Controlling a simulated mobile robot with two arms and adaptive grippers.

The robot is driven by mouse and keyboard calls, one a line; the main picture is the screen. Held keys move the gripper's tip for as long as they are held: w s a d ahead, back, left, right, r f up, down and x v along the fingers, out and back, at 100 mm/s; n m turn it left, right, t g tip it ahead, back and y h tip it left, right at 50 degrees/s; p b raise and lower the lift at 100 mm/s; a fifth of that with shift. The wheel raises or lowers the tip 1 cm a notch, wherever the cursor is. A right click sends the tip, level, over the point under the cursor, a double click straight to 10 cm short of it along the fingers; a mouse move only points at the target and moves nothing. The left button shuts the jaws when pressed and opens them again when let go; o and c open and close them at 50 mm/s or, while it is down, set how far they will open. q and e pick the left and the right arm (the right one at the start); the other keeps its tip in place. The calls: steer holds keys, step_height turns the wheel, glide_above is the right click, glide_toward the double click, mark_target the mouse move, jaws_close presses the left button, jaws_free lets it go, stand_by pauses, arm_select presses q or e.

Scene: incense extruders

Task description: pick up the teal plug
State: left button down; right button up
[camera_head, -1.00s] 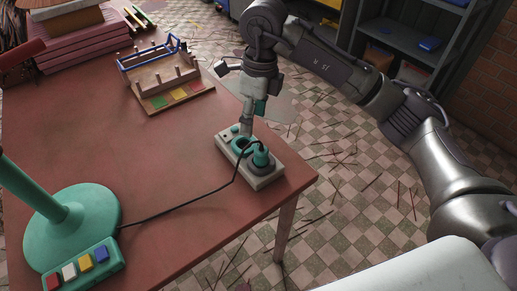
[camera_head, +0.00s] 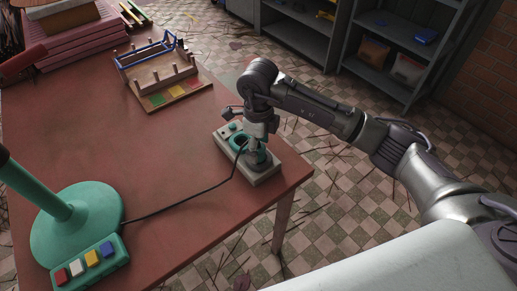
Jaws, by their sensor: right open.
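My left gripper is not in view.
A teal round stand (camera_head: 75,225) and a teal strip with coloured buttons (camera_head: 92,262) are at the table's left front. A wooden rack with a blue frame (camera_head: 158,70) stands behind. The middle of the red-brown table (camera_head: 150,150) is clear except for the cord.

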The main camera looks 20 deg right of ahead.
steer(key=shift+f, duration=0.8)
steer(key=c, duration=1.2)
steer(key=shift+r, duration=0.2)
steer(key=shift+c, duration=0.3)
